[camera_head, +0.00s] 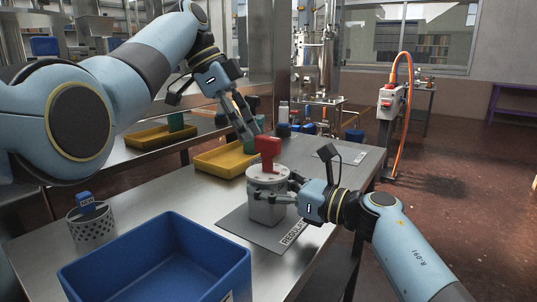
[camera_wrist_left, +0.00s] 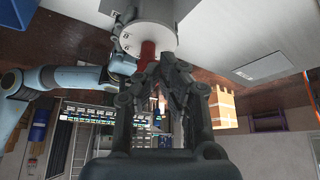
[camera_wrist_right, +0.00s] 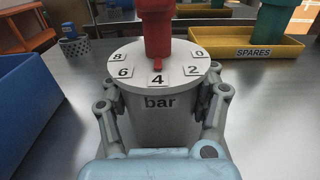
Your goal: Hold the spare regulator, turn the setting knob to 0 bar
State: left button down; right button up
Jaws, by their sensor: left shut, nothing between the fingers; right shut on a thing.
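The regulator (camera_head: 266,205) is a grey cylinder standing upright on a mat labelled REGULATOR (camera_head: 240,226). Its red setting knob (camera_head: 268,150) stands up from the top. In the right wrist view the knob (camera_wrist_right: 157,35) has its pointer at 4 on a dial marked 0, 2, 4, 6, 8 (camera_wrist_right: 124,71), with "bar" on the body. My right gripper (camera_head: 285,190) is shut around the regulator body, one finger on each side. My left gripper (camera_head: 248,130) is shut and empty, above and left of the knob; the left wrist view shows its fingers (camera_wrist_left: 172,75) beside the knob (camera_wrist_left: 148,52).
A blue bin (camera_head: 160,255) stands at the near left. A perforated cup (camera_head: 92,228) holds a blue item marked NEW. Yellow trays (camera_head: 225,160) stand behind; one is labelled SPARES (camera_wrist_right: 268,51) and holds a green item. Another mat (camera_head: 345,160) lies behind the regulator.

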pick_arm(q)
jog(key=shift+s+d, duration=0.1)
jog(key=shift+d, duration=0.05)
jog(key=shift+r, duration=3.55)
notch_tip(320, 180, down, 7)
jog(key=shift+w+a, duration=0.2)
jog(key=shift+a, duration=0.15)
jog(key=shift+s+d, duration=0.25)
jog(key=shift+d, duration=0.2)
